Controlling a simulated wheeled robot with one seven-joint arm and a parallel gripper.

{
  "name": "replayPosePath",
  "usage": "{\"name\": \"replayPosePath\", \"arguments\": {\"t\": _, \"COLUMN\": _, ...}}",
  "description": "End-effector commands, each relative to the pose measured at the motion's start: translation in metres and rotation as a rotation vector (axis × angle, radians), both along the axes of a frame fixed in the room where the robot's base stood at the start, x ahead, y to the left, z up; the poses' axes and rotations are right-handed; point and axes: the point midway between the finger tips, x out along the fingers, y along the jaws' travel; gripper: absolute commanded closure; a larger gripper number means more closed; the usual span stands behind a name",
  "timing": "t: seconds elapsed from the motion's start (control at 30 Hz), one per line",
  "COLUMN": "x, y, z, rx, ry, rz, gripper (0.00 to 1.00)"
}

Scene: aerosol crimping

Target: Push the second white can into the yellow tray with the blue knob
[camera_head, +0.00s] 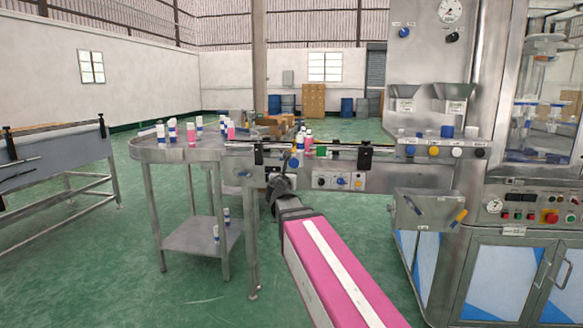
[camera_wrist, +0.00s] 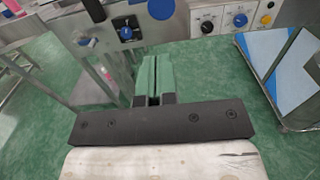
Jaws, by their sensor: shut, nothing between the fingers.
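My gripper (camera_wrist: 153,62) shows in the wrist view with its two green fingers together and nothing between them. In the head view its dark body is at the end of my pink arm, below the conveyor, and its fingertips are hard to make out. A blue knob (camera_head: 293,162) sits on the conveyor's front, just above my gripper. A large blue knob (camera_wrist: 161,8) also shows beyond the fingertips in the wrist view, apart from them. White cans with coloured bands (camera_head: 172,129) stand on the round table; a white can (camera_head: 299,141) stands by the conveyor. I cannot make out a yellow tray.
The round steel table (camera_head: 200,154) joins the conveyor (camera_head: 345,151), which runs right to the crimping machine (camera_head: 428,60). A control box (camera_head: 338,181) hangs under the conveyor. A steel bench (camera_head: 55,150) stands at left. Green floor is open in front.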

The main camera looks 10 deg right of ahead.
Motion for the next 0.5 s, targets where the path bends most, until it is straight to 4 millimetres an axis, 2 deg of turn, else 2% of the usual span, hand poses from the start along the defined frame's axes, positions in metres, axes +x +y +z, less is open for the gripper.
{"name": "replayPosePath", "arguments": {"t": 0.27, "x": 0.002, "y": -0.001, "z": -0.001, "rx": 0.003, "ry": 0.001, "rz": -0.001, "gripper": 1.0}}
{"name": "replayPosePath", "arguments": {"t": 0.5, "x": 0.02, "y": -0.006, "z": -0.001, "rx": 0.004, "ry": 0.001, "rz": -0.002, "gripper": 1.0}}
